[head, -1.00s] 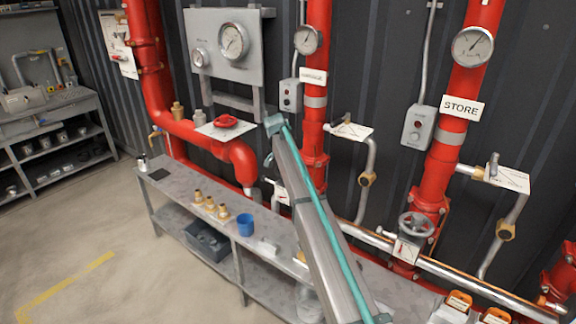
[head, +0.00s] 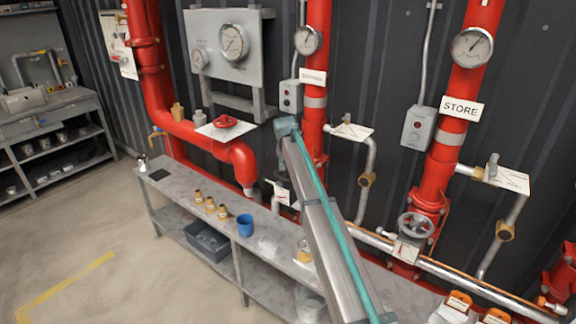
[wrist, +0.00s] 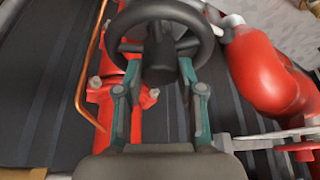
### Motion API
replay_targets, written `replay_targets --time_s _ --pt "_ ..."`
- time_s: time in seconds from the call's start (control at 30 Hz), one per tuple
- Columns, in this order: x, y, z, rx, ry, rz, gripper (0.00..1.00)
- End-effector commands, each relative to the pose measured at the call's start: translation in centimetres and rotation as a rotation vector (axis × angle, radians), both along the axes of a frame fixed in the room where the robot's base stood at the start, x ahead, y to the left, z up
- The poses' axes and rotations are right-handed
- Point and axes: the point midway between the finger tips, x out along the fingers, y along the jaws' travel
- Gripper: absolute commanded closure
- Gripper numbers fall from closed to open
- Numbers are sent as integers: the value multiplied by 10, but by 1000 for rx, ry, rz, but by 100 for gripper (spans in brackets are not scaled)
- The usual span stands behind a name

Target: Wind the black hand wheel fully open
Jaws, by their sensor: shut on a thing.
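The black hand wheel (wrist: 165,11) fills the top middle of the wrist view, with its rim arching across and its spokes behind. A dark, rounded grip piece (wrist: 160,66) of the wheel stands toward me at its lower middle. My gripper (wrist: 160,72) has its two teal-and-grey fingers on either side of this piece and is shut on it. In the head view my grey-and-teal arm crosses the middle. I cannot make out the black wheel or the fingers there; the arm seems to hide them.
A red hand wheel (head: 224,122) sits left of my arm on a red pipe. A low bench (head: 178,184) holds brass fittings and a blue cup (head: 245,225). The floor at left is clear.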

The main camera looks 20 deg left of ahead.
Motion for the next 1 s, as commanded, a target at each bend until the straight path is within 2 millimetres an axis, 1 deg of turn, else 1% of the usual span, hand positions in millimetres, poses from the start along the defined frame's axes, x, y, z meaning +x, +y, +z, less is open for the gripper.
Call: replay_targets --time_s 0.1,0.27,0.37,0.63,0.73,0.87,1.0 --pt "1 -2 1 2 0 133 100" --pt "1 -1 0 1 -1 257 100" --pt "1 0 0 1 -1 283 100" --pt "1 -1 0 0 -1 287 100" --pt "1 -1 0 -1 0 326 100" --pt "2 -2 0 1 0 453 100" --pt "3 -2 0 1 -1 617 100"
